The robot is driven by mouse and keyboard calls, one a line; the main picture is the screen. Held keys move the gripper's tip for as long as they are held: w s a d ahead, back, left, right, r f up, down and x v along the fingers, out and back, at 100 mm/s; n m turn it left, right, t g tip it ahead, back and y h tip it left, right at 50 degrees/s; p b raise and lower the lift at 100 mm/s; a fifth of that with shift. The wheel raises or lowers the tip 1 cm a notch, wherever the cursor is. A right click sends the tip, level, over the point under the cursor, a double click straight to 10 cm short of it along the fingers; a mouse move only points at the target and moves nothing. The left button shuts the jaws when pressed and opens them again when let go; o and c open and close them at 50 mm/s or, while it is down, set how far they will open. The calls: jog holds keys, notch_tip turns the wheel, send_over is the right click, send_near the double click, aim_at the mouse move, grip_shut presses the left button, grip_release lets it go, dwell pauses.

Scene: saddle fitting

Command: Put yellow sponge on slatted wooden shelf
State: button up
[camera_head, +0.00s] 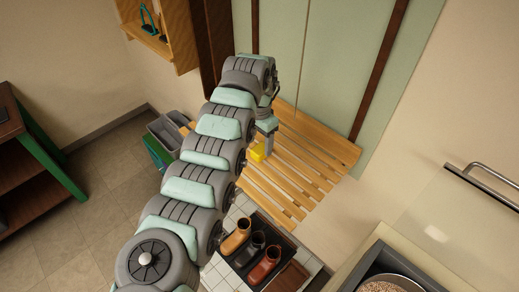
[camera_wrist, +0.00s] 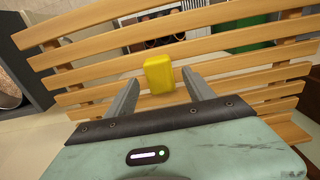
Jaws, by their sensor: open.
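The yellow sponge (camera_wrist: 160,75) rests on the slatted wooden shelf (camera_wrist: 90,73). In the wrist view it lies at the fingertips of my gripper (camera_wrist: 160,90), between the two fingers, with a gap on each side. My gripper is open and holds nothing. In the head view the sponge (camera_head: 257,154) shows small and yellow just below the end of my arm, partly hidden by it. The slatted shelf (camera_head: 325,147) stretches out to the right of my arm, against the wall; my arm covers part of it.
Boots (camera_head: 237,237) stand in a tray below the shelf. A pan (camera_head: 391,284) is at the lower right. Grey bins (camera_head: 167,131) stand left of the shelf. A wooden wall cabinet (camera_head: 178,35) hangs at the upper left. The shelf's right part is bare.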

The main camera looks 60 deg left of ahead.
aim_at(260, 149)
notch_tip(260, 149, up, 9)
jog(key=b, duration=0.2)
dwell(0.3)
